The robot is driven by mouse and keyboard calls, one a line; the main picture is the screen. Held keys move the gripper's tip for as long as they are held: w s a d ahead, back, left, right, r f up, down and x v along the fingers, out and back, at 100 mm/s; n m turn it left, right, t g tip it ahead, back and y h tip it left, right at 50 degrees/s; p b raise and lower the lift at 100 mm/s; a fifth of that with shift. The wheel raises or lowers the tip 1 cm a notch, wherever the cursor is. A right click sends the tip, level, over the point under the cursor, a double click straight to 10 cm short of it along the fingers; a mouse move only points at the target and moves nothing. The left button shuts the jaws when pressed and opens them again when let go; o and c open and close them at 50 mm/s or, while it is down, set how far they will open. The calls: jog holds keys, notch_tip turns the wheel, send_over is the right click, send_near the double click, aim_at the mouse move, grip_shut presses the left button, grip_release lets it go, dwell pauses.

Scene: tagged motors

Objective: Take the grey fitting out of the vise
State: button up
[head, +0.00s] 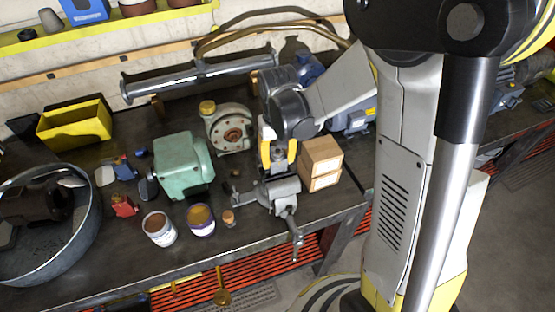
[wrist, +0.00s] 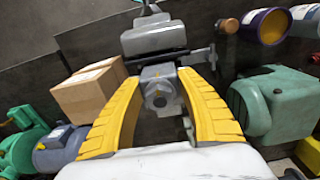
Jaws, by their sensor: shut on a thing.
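The grey vise (head: 283,190) stands near the front edge of the dark workbench; in the wrist view it shows at the top middle (wrist: 155,38). The grey fitting (wrist: 161,85), a blocky part with a round opening, is between the yellow fingers of my gripper (wrist: 158,76). In the head view my gripper (head: 278,155) points down just above the vise and is shut on the fitting. The fingers hide part of the fitting. I cannot tell whether its lower end is still between the vise jaws.
Cardboard boxes (head: 321,165) stand close to the right of the vise. A green motor housing (head: 180,165), a cream pump (head: 230,130) and open paint cans (head: 201,220) are to the left. A yellow bin (head: 75,125) and a round metal tub (head: 75,250) are farther left.

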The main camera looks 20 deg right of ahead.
jog(key=shift+r+p, duration=2.45)
jog(key=shift+r, duration=1.55)
jog(key=shift+f, duration=0.1)
